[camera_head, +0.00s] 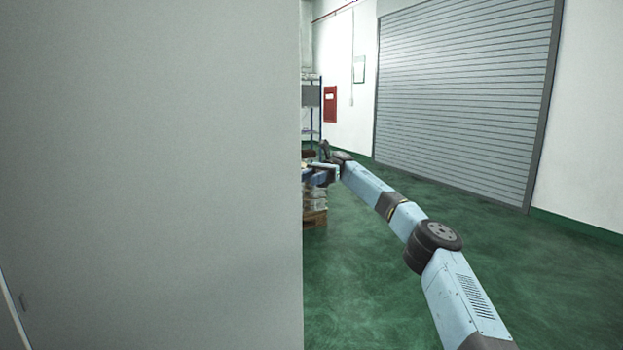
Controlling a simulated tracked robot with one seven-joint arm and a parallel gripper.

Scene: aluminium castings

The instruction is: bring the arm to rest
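My arm, light blue with dark joints, reaches from the bottom right of the head view away toward the middle. It is stretched out above the green floor. My gripper (322,172) is at the far end, close to the right edge of a large grey panel. It is small and partly hidden there, so I cannot tell whether its fingers are open or shut or whether anything is between them.
The flat grey panel (150,170) fills the left half of the view. Behind the gripper are a pallet (315,218) with stacked goods and a shelf rack (312,105). A grey roller shutter (460,90) stands at the right. The green floor (540,270) before it is clear.

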